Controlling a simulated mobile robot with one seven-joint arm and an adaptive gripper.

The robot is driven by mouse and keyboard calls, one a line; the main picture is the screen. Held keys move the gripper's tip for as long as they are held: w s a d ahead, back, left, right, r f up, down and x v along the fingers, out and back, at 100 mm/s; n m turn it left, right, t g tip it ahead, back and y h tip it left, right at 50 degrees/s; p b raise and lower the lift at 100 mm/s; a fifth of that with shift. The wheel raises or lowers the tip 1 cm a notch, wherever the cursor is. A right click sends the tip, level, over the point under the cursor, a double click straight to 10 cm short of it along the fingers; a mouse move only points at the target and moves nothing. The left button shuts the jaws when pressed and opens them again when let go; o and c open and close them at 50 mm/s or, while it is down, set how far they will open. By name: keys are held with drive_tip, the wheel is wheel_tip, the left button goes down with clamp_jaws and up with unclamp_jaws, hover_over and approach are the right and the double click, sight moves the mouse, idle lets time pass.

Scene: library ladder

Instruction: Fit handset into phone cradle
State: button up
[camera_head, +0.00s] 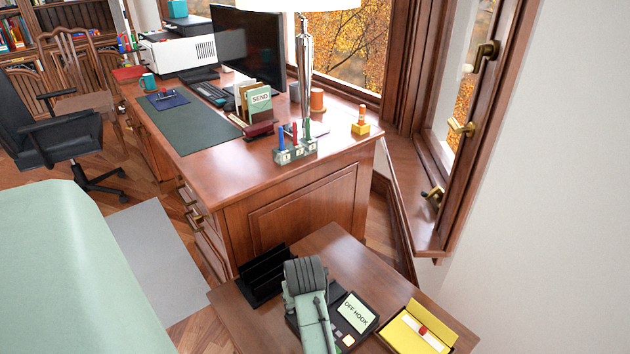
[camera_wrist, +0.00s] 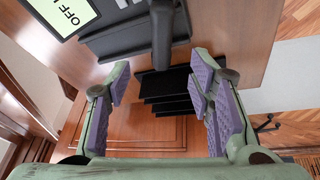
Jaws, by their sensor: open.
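The phone base (camera_head: 345,333) is dark, on the small side table, and its screen (camera_head: 358,311) reads OFF HOOK. In the wrist view the base (camera_wrist: 125,38) is at the top, with part of its screen at upper left. A dark bar that looks like the handset (camera_wrist: 162,32) extends over the base. How it sits relative to the cradle cannot be told. My gripper (camera_wrist: 160,76) is open, its purple pads spread apart with nothing between them. The handset lies beyond the gap, towards the top of the picture. In the head view my green arm covers part of the phone.
A black slotted rack (camera_head: 263,277) stands beside the phone on the side table (camera_head: 340,250); it also shows in the wrist view (camera_wrist: 166,92). A yellow tray (camera_head: 418,331) lies to the right. The large desk (camera_head: 225,150) stands behind. A window is at right.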

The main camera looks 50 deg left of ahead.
drive_tip(key=x, duration=0.5)
drive_tip(key=shift+s+a+f, duration=0.1)
drive_tip(key=shift+a+f, duration=0.05)
drive_tip(key=shift+f, duration=0.25)
drive_tip(key=b+x, duration=0.1)
drive_tip(key=x, duration=0.3)
drive_tip(key=shift+f+b, duration=0.1)
drive_tip(key=shift+b, duration=0.3)
drive_tip(key=shift+a+f+b, duration=0.15)
drive_tip(key=shift+f+b, duration=0.05)
drive_tip(key=shift+b, duration=0.15)
drive_tip(key=shift+f, duration=0.2)
drive_tip(key=shift+c, duration=0.2)
clamp_jaws()
